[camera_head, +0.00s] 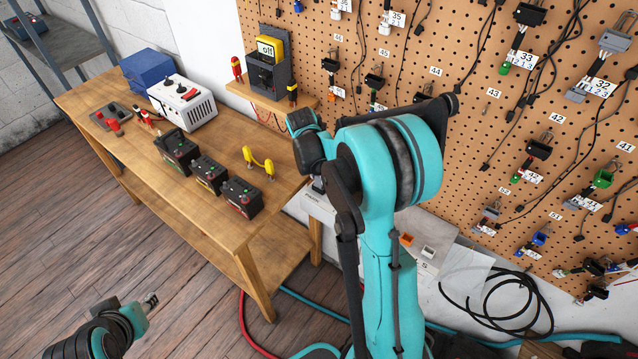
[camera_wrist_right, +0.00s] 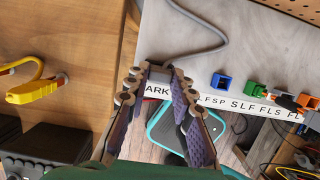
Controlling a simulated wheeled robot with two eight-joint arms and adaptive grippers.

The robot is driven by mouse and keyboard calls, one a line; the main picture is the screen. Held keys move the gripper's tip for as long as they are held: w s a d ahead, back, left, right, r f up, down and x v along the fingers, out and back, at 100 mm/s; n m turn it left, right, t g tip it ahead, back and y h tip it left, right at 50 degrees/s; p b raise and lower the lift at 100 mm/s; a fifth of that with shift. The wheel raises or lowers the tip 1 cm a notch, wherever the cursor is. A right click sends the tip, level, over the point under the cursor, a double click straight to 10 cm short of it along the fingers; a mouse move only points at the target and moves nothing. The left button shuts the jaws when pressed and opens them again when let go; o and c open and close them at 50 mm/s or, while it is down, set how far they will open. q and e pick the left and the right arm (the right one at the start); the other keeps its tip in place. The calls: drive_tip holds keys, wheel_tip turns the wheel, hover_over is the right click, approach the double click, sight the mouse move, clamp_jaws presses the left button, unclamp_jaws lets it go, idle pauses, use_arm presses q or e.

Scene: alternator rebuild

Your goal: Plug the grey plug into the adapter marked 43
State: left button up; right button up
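In the right wrist view a small grey plug (camera_wrist_right: 160,75) with a grey cable (camera_wrist_right: 205,43) sits at the edge of a pale grey bench, by a label ending in "ARK". My right gripper (camera_wrist_right: 160,82) has a fingertip on each side of it; whether they press on it is unclear. In the head view this gripper (camera_head: 318,185) is largely hidden by my teal arm. The label 43 (camera_head: 494,93) is on the pegboard with a small hook below it; I cannot make out an adapter on that hook. My left gripper (camera_head: 148,302) is low at the left, away from everything.
The pegboard (camera_head: 465,75) carries several numbered adapters and hanging black cables. A wooden table (camera_head: 215,235) with batteries and a white charger (camera_head: 183,100) stands left. On the grey bench are blue (camera_wrist_right: 222,81) and green (camera_wrist_right: 246,84) connectors.

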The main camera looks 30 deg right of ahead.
sight(318, 177)
clamp_jaws()
drive_tip(key=shift+r, duration=0.1)
drive_tip(key=shift+d+p+v, duration=0.2)
drive_tip(key=shift+p+v, duration=0.55)
drive_tip(key=shift+v, duration=0.2)
drive_tip(key=shift+d+p+v, duration=0.25)
drive_tip(key=shift+p+v, duration=0.45)
drive_tip(key=shift+v, duration=0.3)
drive_tip(key=shift+w, duration=0.2)
